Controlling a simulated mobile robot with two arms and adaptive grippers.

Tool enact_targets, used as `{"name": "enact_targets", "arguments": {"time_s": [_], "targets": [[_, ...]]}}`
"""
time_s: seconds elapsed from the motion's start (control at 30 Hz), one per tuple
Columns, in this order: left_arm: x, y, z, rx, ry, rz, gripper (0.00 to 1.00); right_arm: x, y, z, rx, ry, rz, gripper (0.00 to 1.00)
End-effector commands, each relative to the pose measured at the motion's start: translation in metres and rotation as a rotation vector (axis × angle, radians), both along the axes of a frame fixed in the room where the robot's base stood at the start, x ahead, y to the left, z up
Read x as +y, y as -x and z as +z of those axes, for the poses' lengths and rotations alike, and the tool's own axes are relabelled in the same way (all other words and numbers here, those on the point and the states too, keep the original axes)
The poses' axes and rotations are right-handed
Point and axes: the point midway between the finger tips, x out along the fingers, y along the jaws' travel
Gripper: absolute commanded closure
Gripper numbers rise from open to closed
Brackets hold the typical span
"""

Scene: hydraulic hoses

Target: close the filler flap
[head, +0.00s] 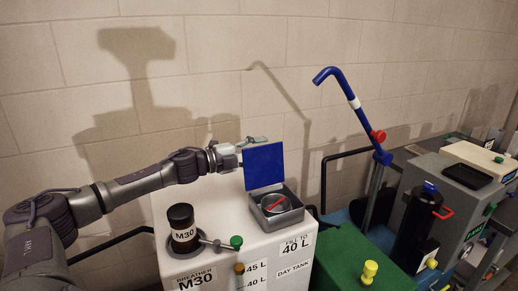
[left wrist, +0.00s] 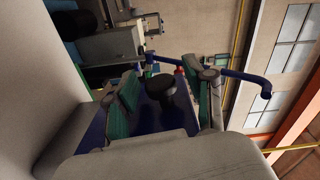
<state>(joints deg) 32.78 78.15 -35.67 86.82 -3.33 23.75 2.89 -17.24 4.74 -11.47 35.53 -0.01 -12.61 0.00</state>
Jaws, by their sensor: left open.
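The filler flap (head: 264,166) is a blue square plate standing upright, open, at the back of a grey filler box (head: 290,215) on the white day tank (head: 218,216). Inside the box is a round filler with a red mark (head: 277,203). My left gripper (head: 243,154) is at the flap's left edge, partly hidden behind it. In the left wrist view the left gripper (left wrist: 163,92) has its green-padded fingers spread, with blue flap surface (left wrist: 147,118) showing between them. Whether they touch the flap I cannot tell. My right gripper is in neither view.
A black M30 breather (head: 182,228) stands on the tank's left, near a green-knobbed valve (head: 236,242). A blue bent pump handle (head: 345,88) rises to the right. A green block with a yellow knob (head: 369,269) and a black cylinder (head: 415,225) stand further right.

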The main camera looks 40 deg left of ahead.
Motion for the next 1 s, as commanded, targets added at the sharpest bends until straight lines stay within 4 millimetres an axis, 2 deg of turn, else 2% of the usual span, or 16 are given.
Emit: {"name": "enact_targets", "arguments": {"time_s": [0.1, 0.43, 0.77, 1.0], "targets": [[0.000, 0.000, -0.001, 0.000, 0.000, 0.000, 0.46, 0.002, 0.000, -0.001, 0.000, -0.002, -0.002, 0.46], [0.000, 0.000, 0.000, 0.001, 0.001, -0.001, 1.00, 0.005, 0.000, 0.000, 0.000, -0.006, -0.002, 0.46], [-0.001, 0.001, -0.001, -0.001, -0.004, -0.001, 1.00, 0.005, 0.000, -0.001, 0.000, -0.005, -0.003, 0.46], [-0.007, 0.004, 0.000, -0.035, -0.072, -0.002, 1.00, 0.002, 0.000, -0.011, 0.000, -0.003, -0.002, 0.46]]}}
